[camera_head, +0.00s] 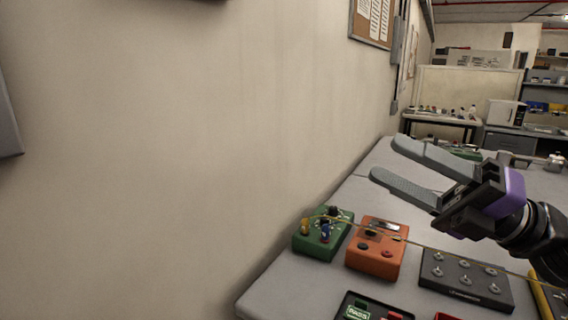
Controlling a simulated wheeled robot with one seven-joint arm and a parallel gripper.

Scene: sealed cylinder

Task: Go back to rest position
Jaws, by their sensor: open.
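My gripper (385,157) reaches in from the right side of the head view, above the bench. Its two long grey fingers point left and stand apart, so it is open. No object shows between the fingers. Its purple and black body and the dark wrist behind it are at the right edge. No sealed cylinder can be made out.
Below my gripper, a grey bench (275,285) along the wall holds a green box (316,246) with knobs, an orange box (372,260) and a dark panel with metal studs (465,280). A thin yellowish cable (435,249) crosses them. A corkboard (372,24) hangs on the wall.

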